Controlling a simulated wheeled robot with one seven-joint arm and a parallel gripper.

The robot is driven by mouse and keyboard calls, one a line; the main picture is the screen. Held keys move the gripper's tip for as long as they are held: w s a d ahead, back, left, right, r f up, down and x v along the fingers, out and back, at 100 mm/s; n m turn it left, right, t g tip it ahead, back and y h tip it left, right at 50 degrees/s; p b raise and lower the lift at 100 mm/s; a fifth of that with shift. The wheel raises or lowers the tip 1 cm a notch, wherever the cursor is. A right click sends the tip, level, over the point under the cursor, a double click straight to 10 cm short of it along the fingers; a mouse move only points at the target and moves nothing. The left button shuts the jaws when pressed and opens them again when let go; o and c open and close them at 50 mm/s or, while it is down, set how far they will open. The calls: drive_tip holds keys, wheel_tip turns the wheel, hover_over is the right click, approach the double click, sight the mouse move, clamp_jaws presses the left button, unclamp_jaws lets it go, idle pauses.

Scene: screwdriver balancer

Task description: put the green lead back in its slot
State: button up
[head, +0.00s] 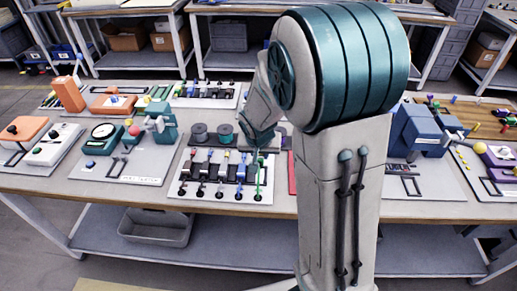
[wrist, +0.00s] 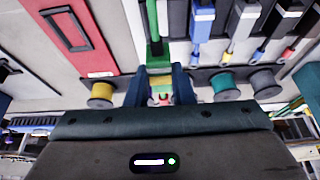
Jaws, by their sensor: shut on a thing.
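The green lead (head: 259,180) is at the right end of the white lead board (head: 180,190) in the head view. It runs down the board towards the front. In the wrist view the green lead (wrist: 153,22) comes from the top to a green part between my fingers. My gripper (wrist: 160,88) is shut on the green lead, with one dark blue finger on each side of it. My wrist partly hides its upper end in the head view. Whether it is seated in its slot I cannot tell.
Several other leads, among them a blue lead (wrist: 202,18), sit beside the green one. A yellow spool (wrist: 101,93) and a red frame (wrist: 66,27) are left in the wrist view.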

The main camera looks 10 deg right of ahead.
wheel_tip(320, 180, down, 5)
drive_tip(key=b, duration=0.3)
drive_tip(key=shift+f+b, duration=0.8)
drive_tip(key=shift+b, duration=0.45)
drive_tip(key=shift+f+b, duration=0.6)
drive_tip(key=shift+b, duration=0.4)
idle(0.4)
drive_tip(key=o, duration=1)
drive_tip(key=v, duration=1.4)
drive_tip(key=shift+p, duration=0.4)
